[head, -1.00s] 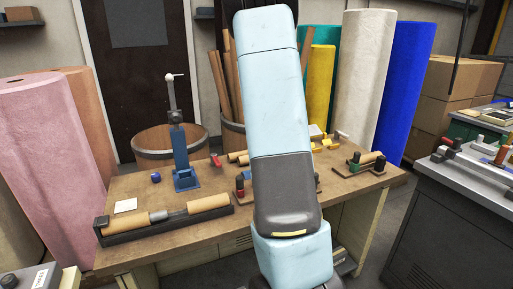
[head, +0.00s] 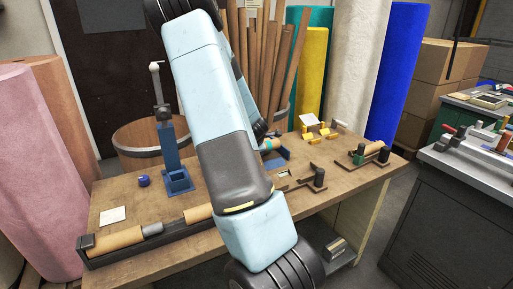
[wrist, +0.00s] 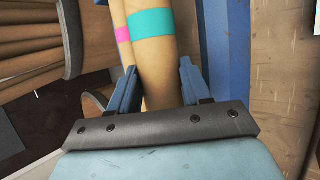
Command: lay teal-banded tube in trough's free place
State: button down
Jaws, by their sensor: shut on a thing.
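My gripper (wrist: 158,72) is shut on the teal-banded tube (wrist: 160,55), a tan tube with a wide teal band (wrist: 153,22) beyond the blue fingers. A tan tube with a magenta band (wrist: 122,36) lies close against its left side in the wrist view. In the head view the teal-banded tube (head: 268,146) shows only as a small piece past my arm, over the right part of the table. The long black trough (head: 83,244) lies at the table's front left. Two tan lengths with a grey part between them show in it. My arm hides its right end.
A blue stand (head: 178,180) with a tall post, a blue cap (head: 143,181) and a pale card (head: 112,216) are on the table (head: 135,200). A wooden tub (head: 140,150) stands behind.

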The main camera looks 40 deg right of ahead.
jog(key=shift+s+d, duration=0.1)
jog(key=shift+s, duration=0.05)
dwell(0.3)
jog(key=shift+f, duration=1.65)
jog(key=shift+f, duration=0.1)
jog(key=c, duration=0.6)
grip_release()
jog(key=shift+o, duration=0.9)
jog(key=shift+s+f, duration=0.1)
jog(key=shift+s+f, duration=0.1)
